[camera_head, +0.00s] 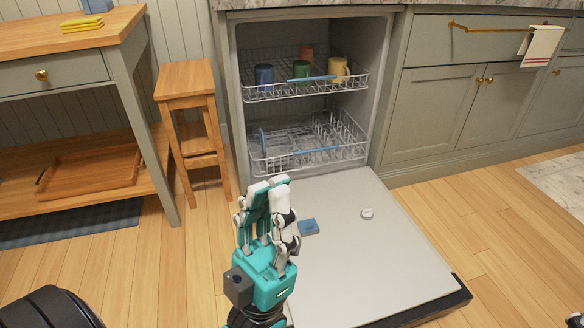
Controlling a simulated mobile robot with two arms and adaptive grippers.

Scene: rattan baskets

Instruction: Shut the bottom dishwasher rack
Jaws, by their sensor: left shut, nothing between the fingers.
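The bottom dishwasher rack (318,160) is a white wire rack with a blue handle strip. My left gripper (268,184), teal and white, is shut and empty, over the door's left side. Its tips point toward the rack's front left part. I cannot tell whether they touch it.
The upper rack (305,88) holds a blue cup (264,76), a green cup (301,70), a yellow mug (338,70) and an orange cup. A wooden stool (186,80) stands left of the dishwasher, near a side table (70,45).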

